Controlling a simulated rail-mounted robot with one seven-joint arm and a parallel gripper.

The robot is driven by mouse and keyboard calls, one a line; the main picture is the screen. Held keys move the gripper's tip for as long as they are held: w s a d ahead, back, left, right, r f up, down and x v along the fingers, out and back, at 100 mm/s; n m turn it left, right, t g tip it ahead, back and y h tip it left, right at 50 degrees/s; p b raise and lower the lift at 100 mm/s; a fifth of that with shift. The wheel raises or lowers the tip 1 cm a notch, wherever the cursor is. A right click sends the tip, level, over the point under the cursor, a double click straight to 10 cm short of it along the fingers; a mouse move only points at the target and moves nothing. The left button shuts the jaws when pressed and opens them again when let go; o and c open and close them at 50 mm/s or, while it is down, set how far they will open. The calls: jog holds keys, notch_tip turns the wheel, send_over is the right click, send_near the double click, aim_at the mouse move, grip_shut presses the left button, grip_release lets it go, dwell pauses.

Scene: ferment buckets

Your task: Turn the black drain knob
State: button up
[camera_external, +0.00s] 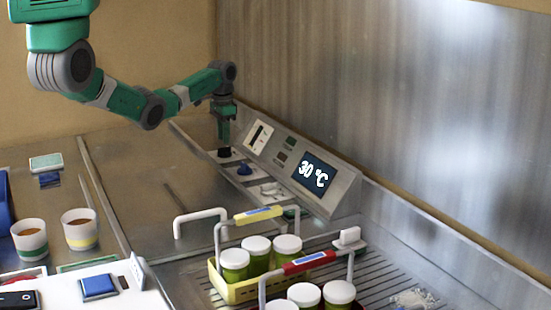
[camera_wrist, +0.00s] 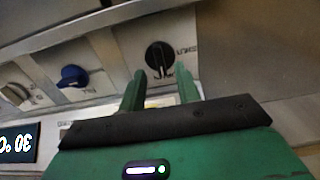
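The black drain knob (camera_wrist: 159,56) is round with a raised grip bar and sits on a pale plate with printed lettering. In the wrist view it lies just beyond and between my fingertips. In the external view my gripper (camera_external: 223,138) points down right over the black knob (camera_external: 224,152) at the far end of the control panel. Whether the fingers touch the knob cannot be told.
A blue knob (camera_wrist: 73,76) is beside the black one, with a pale knob (camera_wrist: 15,93) further along. The sloped panel with a 30 °C display (camera_external: 314,173) stands close to my gripper. A yellow crate of jars (camera_external: 238,291) and a white-handled frame are nearer the camera.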

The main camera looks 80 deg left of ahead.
aim_at(224, 151)
jog(key=shift+f, duration=1.8)
grip_shut()
